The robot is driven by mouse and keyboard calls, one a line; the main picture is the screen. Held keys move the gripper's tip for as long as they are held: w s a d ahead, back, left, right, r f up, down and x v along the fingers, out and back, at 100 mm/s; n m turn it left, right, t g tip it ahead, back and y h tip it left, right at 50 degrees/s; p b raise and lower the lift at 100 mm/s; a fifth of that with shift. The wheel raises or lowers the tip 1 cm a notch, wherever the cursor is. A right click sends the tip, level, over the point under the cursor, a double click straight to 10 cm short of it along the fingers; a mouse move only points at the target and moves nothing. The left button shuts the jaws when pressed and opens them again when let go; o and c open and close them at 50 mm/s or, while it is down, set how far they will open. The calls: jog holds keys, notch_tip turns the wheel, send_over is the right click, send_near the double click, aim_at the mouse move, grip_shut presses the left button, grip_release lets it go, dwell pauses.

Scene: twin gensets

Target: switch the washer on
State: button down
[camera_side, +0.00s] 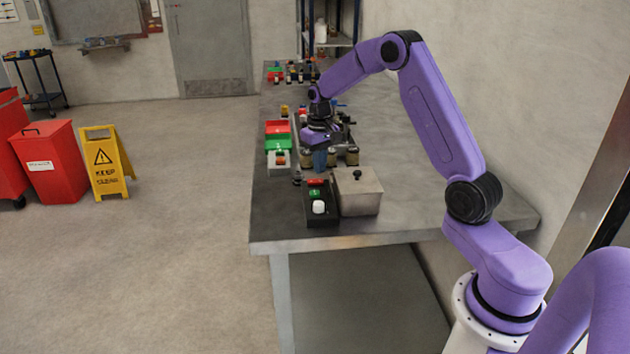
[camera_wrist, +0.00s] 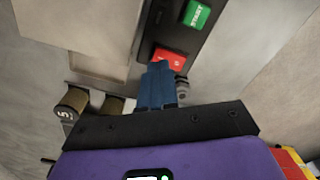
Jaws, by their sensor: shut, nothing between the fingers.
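A black control box (camera_side: 320,214) stands near the bench's front edge, with a red button (camera_side: 316,182), a green button (camera_side: 314,191) and a white knob (camera_side: 319,207) on top. In the wrist view, the green button (camera_wrist: 196,14) has lettering that looks like START. The red button (camera_wrist: 168,54) is partly hidden behind my fingertips. My gripper (camera_side: 320,168) is shut and empty, pointing down behind the box in the side view; its blue fingers (camera_wrist: 159,68) show in the wrist view. I cannot tell whether they touch the red button. No washer is clearly identifiable.
A grey metal box (camera_side: 358,192) with a black knob stands right beside the control box. Brass-coloured cylinders (camera_side: 352,156) are close behind. Red (camera_side: 277,127) and green (camera_side: 278,143) bins and a pale switch box (camera_side: 279,163) stand to the left. The bench's right side is mostly clear.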

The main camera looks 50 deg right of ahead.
aim_at(319, 181)
jog(key=shift+r, duration=2.1)
jog(key=shift+a, duration=0.2)
jog(key=s+a+r+n, duration=0.2)
jog(key=s+a+n, duration=0.3)
jog(key=a, duration=0.5)
jog(key=s+a+r+n, duration=0.2)
jog(key=s+a, duration=0.6)
jog(key=a, duration=0.2)
jog(key=s+a+n, duration=0.2)
jog(key=s+n, duration=0.6)
jog(key=s, duration=1.5)
jog(key=shift+s+f+n, duration=0.25)
jog(key=shift+f+n, duration=0.05)
jog(key=shift+f, duration=0.15)
jog(key=shift+w+a, duration=0.1)
